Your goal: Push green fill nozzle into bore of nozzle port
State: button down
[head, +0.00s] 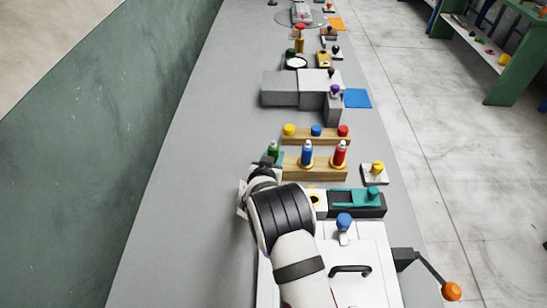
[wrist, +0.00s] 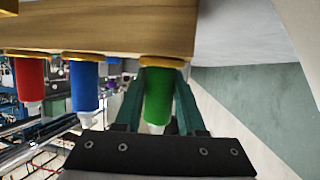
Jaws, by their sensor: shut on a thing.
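The green fill nozzle (wrist: 158,100) stands between the two dark green fingers of my gripper (wrist: 160,76), which is shut on it. The wrist view appears upside down, so its pale tip points down there. Its base meets a gold ring at the wooden rack (wrist: 100,28); I cannot tell whether it is still seated. In the head view the green nozzle (head: 273,148) shows at the rack's left end, partly hidden by my wrist. A pale block with a yellow-ringed dark hole (head: 316,199), perhaps the nozzle port, sits right of my arm, partly covered.
A blue nozzle (head: 307,153) and a red nozzle (head: 340,153) stand upright in the rack beside the green one. A teal clamp (head: 357,197) lies right of the holed block. A white press box with a blue knob (head: 344,222) is nearer. The bench left of my arm is clear.

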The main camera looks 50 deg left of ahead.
jog(key=r, duration=0.9)
jog(key=shift+d+r, duration=0.3)
jog(key=shift+r, duration=0.1)
jog(key=s+d+r+m+t+h, duration=0.1)
jog(key=d+m+h, duration=0.5)
jog(key=d, duration=1)
jog(key=shift+r+t, duration=0.15)
jog(key=shift+t, duration=0.55)
send_over(315, 193)
jog(key=s+d, duration=0.1)
jog(key=s, duration=0.1)
jog(key=shift+w+f, duration=0.15)
jog(key=shift+f, duration=2.8)
jog(key=shift+f, duration=2.5)
jog(key=shift+c, duration=2.1)
grip_release()
